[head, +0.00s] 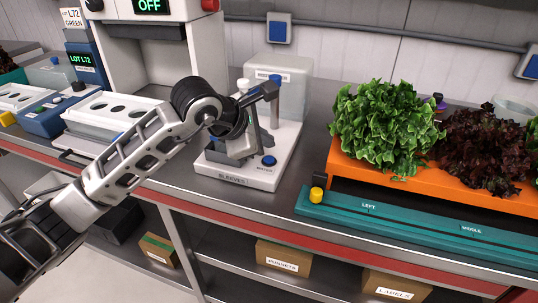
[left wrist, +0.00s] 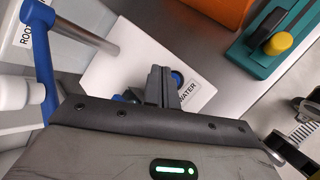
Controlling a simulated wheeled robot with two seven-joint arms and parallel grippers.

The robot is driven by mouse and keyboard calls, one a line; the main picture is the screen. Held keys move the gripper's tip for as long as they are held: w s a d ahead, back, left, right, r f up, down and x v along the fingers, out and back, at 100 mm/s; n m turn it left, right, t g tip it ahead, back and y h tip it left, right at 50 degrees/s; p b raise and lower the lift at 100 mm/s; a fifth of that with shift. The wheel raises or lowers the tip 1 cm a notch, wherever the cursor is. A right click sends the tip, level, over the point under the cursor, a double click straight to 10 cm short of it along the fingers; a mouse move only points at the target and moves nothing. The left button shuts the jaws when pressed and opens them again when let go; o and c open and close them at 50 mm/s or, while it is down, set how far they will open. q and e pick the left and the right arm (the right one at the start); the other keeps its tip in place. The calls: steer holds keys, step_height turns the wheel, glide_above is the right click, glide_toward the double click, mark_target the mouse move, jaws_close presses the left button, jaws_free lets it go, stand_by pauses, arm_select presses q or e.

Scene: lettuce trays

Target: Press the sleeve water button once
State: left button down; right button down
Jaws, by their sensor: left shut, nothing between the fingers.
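The blue water button (head: 268,160) sits on the white sleeve station base (head: 285,150), beside its WATER label. The button also shows in the left wrist view (left wrist: 177,78), partly hidden by my fingers. My left gripper (head: 248,150) is over the station, fingers pointing down and shut with nothing between them. In the left wrist view the fingertips (left wrist: 158,72) appear just left of the button; I cannot tell whether they touch it. My right gripper is not in view.
A clear tank (head: 292,88) and a post with a blue arm (left wrist: 38,60) stand at the station. To the right are a teal rail (head: 400,225) with a yellow knob (head: 317,194) and an orange tray (head: 350,163) of lettuce. A white perforated tray (head: 100,112) is at left.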

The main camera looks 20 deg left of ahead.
mark_target(265, 161)
arm_select(q)
step_height(265, 161, up, 4)
steer(key=shift+f+p, duration=0.25)
steer(key=shift+p, duration=0.55)
